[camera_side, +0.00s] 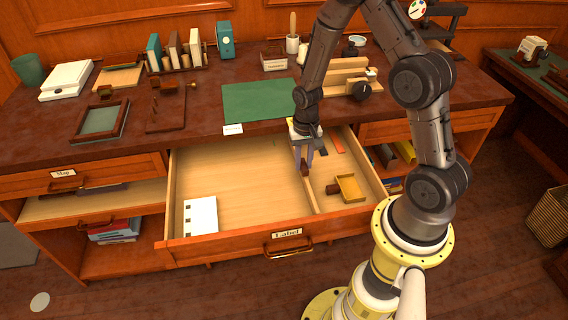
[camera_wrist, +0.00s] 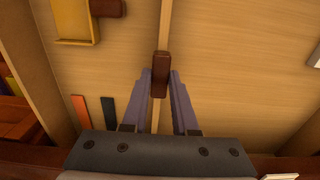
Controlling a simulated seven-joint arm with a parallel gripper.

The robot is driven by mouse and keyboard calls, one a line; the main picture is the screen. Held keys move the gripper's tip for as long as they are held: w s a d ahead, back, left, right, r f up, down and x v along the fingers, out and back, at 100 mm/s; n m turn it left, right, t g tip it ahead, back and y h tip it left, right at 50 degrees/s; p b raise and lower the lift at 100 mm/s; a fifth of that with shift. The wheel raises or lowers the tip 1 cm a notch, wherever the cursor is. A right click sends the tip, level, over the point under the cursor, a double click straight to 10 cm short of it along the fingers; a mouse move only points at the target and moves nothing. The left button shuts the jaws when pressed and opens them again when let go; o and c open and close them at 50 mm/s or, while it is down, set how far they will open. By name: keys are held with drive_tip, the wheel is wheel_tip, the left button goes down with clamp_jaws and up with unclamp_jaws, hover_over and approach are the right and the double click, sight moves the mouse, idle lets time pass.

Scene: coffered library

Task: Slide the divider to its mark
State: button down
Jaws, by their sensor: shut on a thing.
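The divider (camera_wrist: 164,22) is a thin pale wooden strip standing inside the open drawer, with a dark brown block (camera_wrist: 160,75) on it as a grip. In the side view the divider (camera_side: 311,197) runs front to back, right of the drawer's middle. My gripper (camera_wrist: 161,80) points down into the drawer and is shut on the brown block, one finger on each side. In the side view my gripper (camera_side: 304,163) partly hides the block. An orange strip (camera_wrist: 80,111) and a dark green strip (camera_wrist: 108,112) lie on the drawer floor beside the divider; I cannot tell whether either is the mark.
The drawer's right compartment holds a yellow tray (camera_side: 349,188) with a brown piece beside it. The drawer floor (camera_side: 245,170) left of the divider is mostly clear. The desk behind carries a green mat (camera_side: 255,101).

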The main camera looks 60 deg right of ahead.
sight(305, 164)
drive_tip(key=shift+s+d+r, duration=0.1)
drive_tip(key=shift+s+d, duration=0.05)
drive_tip(key=shift+d, duration=0.1)
drive_tip(key=c, duration=0.7)
unclamp_jaws()
wheel_tip(305, 164, up, 14)
drive_tip(key=shift+f, duration=0.15)
